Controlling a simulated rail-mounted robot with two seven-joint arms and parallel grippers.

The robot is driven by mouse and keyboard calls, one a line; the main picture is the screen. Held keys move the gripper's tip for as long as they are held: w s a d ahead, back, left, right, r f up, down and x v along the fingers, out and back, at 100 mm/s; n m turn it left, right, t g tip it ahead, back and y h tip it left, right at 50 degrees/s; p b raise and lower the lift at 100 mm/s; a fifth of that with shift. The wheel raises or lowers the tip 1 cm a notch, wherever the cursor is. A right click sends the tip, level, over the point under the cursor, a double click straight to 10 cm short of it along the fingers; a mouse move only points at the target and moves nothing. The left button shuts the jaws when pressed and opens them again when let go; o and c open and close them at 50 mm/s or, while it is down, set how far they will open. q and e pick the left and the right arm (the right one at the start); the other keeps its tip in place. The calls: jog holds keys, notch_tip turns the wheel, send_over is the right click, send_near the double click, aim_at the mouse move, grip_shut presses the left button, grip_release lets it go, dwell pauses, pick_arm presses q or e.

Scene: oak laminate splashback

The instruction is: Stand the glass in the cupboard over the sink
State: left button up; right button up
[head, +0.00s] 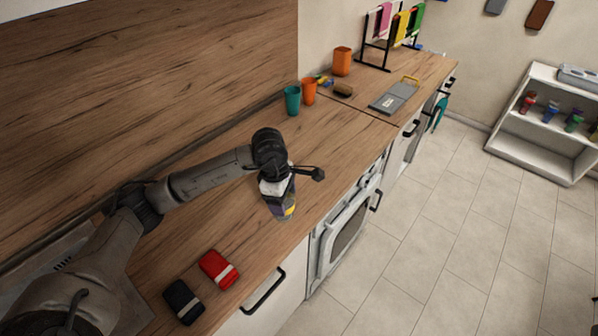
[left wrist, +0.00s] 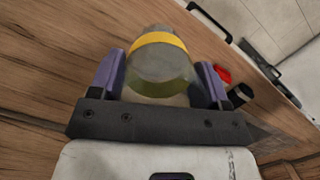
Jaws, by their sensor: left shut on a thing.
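The glass (left wrist: 160,62) is grey and see-through with a yellow band. In the left wrist view it sits between the two purple fingers of my left gripper (left wrist: 158,82), which is shut on it. In the head view my left gripper (head: 279,202) is over the wooden worktop near its front edge, and part of the glass (head: 289,211) shows at its tip. I cannot tell whether the glass touches the worktop. The cupboard is not in view. A grey surface at the lower left, partly behind my arm, may be the sink. My right gripper is not in view.
A teal cup (head: 292,100) and an orange cup (head: 309,91) stand near the back wall. A red item (head: 219,269) and a black item (head: 184,301) lie at the front left. An oven (head: 346,232) is below the worktop. The worktop (head: 335,140) right of my gripper is clear.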

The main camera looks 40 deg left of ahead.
pick_arm(q)
jog(key=shift+w+d+r, duration=0.2)
jog(key=shift+d+r, duration=0.05)
jog(key=shift+d, duration=0.05)
